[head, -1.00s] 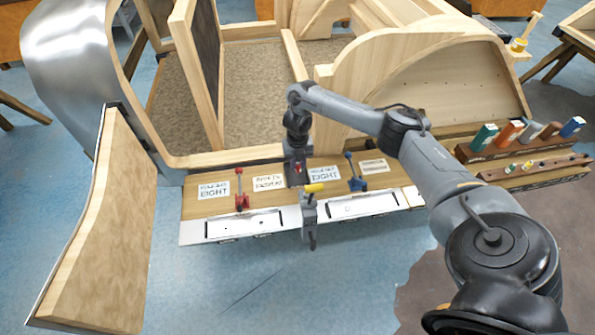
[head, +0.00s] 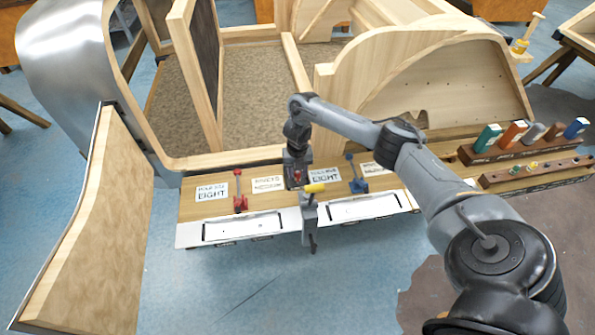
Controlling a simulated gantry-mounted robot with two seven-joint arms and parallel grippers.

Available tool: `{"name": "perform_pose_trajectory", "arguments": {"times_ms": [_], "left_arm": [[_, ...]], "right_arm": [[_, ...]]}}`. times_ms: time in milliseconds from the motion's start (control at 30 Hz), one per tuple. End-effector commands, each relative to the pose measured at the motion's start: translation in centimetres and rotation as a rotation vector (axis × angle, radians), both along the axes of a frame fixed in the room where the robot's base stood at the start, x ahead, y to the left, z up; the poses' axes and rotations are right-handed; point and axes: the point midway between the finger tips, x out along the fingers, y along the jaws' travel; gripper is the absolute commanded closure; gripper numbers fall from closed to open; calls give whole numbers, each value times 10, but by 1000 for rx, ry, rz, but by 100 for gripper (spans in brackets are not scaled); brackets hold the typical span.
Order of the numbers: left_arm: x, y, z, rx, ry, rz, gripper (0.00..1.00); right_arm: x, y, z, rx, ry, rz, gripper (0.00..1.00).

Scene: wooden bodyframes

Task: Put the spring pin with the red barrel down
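My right gripper (head: 297,180) points down over the middle of the wooden board (head: 223,210), between the paper labels. A small red piece, which looks like the red barrel of the spring pin (head: 297,176), shows between its fingers. The fingers appear shut on it; the pin's tip is hidden, and I cannot tell whether it touches the board. My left gripper is not in view.
A red clamp (head: 240,195) stands left of the gripper and a blue clamp (head: 357,180) right of it.

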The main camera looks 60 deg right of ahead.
Motion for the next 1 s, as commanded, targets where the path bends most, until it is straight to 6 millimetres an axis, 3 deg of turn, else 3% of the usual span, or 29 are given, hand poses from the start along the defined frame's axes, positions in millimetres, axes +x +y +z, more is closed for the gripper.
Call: {"name": "perform_pose_trajectory", "arguments": {"times_ms": [333,467,1000], "left_arm": [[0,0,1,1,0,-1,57],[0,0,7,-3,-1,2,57],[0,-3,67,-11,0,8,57]], "right_arm": [[0,0,1,0,0,0,51],[0,0,10,-1,-2,1,51],[0,-1,100,-2,-1,1,51]]}}
